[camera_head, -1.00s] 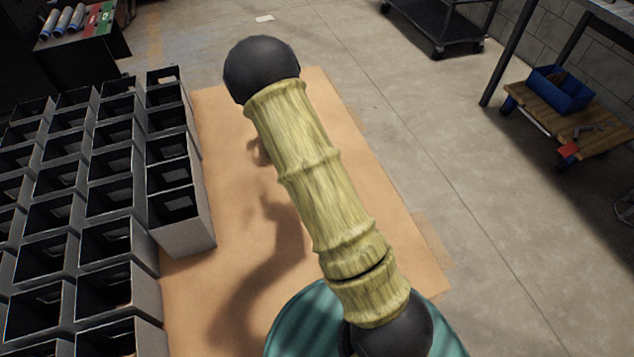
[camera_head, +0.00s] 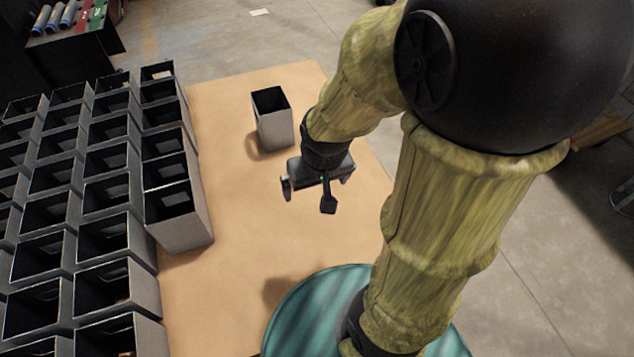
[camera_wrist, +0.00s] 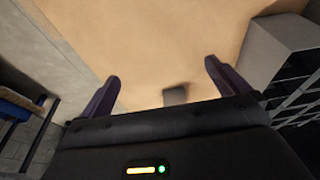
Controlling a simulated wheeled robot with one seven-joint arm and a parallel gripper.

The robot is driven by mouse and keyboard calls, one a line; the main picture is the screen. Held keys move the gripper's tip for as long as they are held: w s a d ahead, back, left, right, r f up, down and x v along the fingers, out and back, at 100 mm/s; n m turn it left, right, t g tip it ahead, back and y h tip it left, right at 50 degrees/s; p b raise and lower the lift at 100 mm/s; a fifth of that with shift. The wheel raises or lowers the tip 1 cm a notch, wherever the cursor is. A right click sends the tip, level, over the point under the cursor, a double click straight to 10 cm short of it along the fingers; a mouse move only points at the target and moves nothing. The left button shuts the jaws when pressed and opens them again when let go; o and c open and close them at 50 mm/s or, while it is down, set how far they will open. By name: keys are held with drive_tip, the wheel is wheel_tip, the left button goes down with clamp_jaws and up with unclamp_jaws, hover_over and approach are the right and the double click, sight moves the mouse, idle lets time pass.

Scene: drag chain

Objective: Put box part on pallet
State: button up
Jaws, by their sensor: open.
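A lone grey, open-topped box part (camera_head: 275,131) stands upright on the tan sheet that covers the pallet (camera_head: 235,225), apart from the rows of boxes. My gripper (camera_head: 317,186) is to the right of and nearer than this box in the head view, above the sheet and clear of the box. In the wrist view my gripper's two fingers (camera_wrist: 162,74) are spread wide with nothing between them. A small grey shape (camera_wrist: 175,96), probably the lone box, shows beyond the gripper body, partly cut off by it.
Several rows of grey open boxes (camera_head: 174,194) fill the left side; they also show at right in the wrist view (camera_wrist: 285,50). Bare sheet lies between them and my arm.

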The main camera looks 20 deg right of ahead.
drive_tip(key=shift+s, duration=0.2)
drive_tip(key=shift+w, duration=0.1)
drive_tip(key=w+t+p, duration=0.6)
drive_tip(key=w+p, duration=0.5)
drive_tip(key=w, duration=1.7)
drive_tip(key=shift+w+d+r, duration=0.15)
drive_tip(key=shift+d, duration=0.15)
